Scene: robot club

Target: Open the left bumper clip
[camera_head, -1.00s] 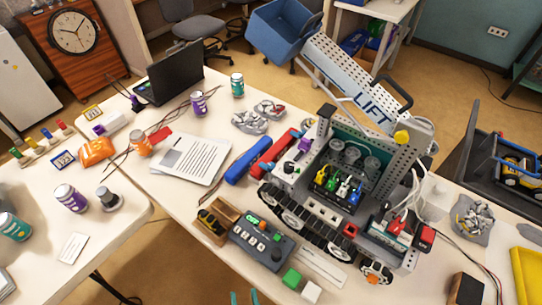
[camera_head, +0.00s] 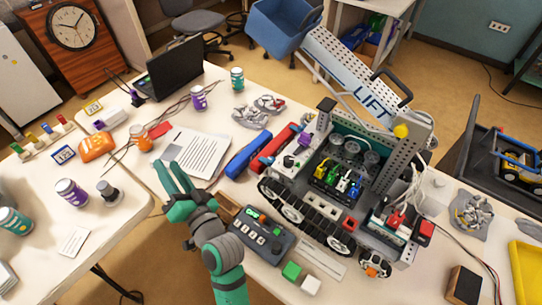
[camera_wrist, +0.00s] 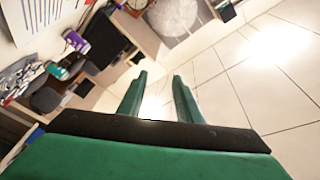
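A tracked club robot (camera_head: 312,208) with grey plates and black treads stands on the right half of the table, its hinged panel marked LIFT (camera_head: 350,72) slanting up behind it. A red part (camera_head: 349,224) and an orange part (camera_head: 375,268) show along its near side. I cannot tell which small part is the left bumper clip. My green gripper (camera_head: 171,166) is raised left of the club robot, over the table's front edge near the paper sheet. In the wrist view, its fingers (camera_wrist: 160,75) are apart with nothing between them.
A grey control box (camera_head: 262,240) with buttons sits between my arm and the club robot. Green (camera_head: 292,270) and white (camera_head: 311,286) blocks lie near the front edge. A yellow tray (camera_head: 526,272) is far right.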

